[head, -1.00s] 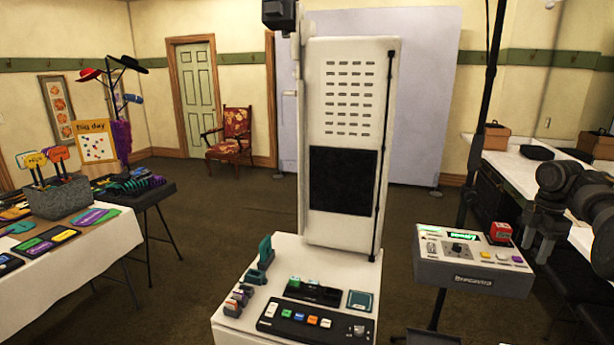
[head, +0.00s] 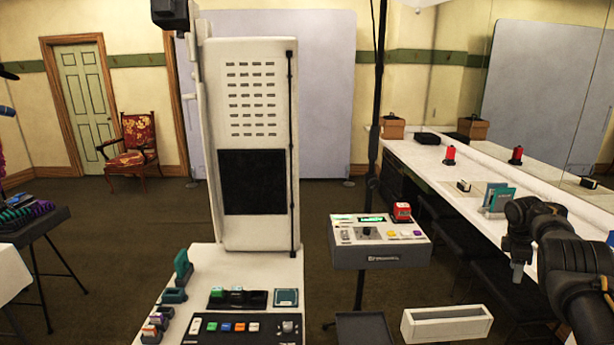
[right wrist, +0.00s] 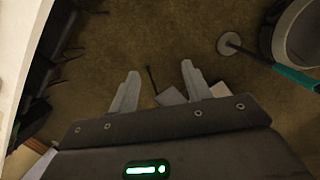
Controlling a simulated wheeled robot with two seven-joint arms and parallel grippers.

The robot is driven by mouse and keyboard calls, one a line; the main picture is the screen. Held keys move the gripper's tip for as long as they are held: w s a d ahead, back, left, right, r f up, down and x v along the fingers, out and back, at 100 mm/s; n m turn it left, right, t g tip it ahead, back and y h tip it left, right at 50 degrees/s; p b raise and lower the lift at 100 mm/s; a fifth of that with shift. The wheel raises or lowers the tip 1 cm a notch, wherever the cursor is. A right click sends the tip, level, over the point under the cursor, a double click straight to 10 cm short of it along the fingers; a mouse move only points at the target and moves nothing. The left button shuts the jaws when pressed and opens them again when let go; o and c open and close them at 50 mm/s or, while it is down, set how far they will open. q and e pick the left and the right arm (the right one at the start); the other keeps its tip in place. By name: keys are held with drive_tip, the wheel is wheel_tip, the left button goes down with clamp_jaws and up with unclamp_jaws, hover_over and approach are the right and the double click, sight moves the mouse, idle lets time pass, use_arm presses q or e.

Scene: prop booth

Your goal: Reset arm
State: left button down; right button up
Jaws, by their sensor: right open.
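My right arm comes in from the right edge of the head view, with the right gripper (head: 518,272) pointing down in front of the long white counter. In the right wrist view its two grey fingers (right wrist: 158,92) stand wide apart, with nothing between them but the brown floor below. My left gripper is not in view.
The white booth machine (head: 262,120) with a button panel (head: 245,328) stands left of centre. A grey control box (head: 380,254) on a stand is right of it. A white open bin (head: 446,325) is low in front. The white counter (head: 440,176) runs along the right wall.

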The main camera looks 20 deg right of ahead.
drive_tip(key=s+d+f+m+h, duration=0.25)
drive_tip(key=s+d+f, duration=0.25)
drive_tip(key=s+f, duration=0.45)
drive_tip(key=s+d+f+m+h, duration=0.1)
drive_tip(key=s+d+f+h, duration=0.5)
drive_tip(key=f, duration=0.7)
drive_tip(key=s+a+f+n+t+y, duration=0.1)
drive_tip(key=s+a+f+t, duration=0.1)
drive_tip(key=s+f, duration=0.5)
drive_tip(key=s+a+f+t+y, duration=0.1)
drive_tip(key=s+f, duration=0.1)
drive_tip(key=s, duration=0.9)
drive_tip(key=s+a+f+m+y, duration=0.1)
drive_tip(key=s+a+f+y, duration=0.15)
drive_tip(key=a+f, duration=0.9)
drive_tip(key=s+a+f+m+y, duration=0.1)
drive_tip(key=s+a+f, duration=0.2)
drive_tip(key=a+f, duration=0.9)
drive_tip(key=s+a+f+y, duration=0.1)
drive_tip(key=a+f+y, duration=0.1)
drive_tip(key=a, duration=1.7)
drive_tip(key=s+a+f+m+g+y, duration=0.1)
drive_tip(key=a+f+y, duration=0.2)
drive_tip(key=a, duration=1.7)
drive_tip(key=shift+s, duration=0.25)
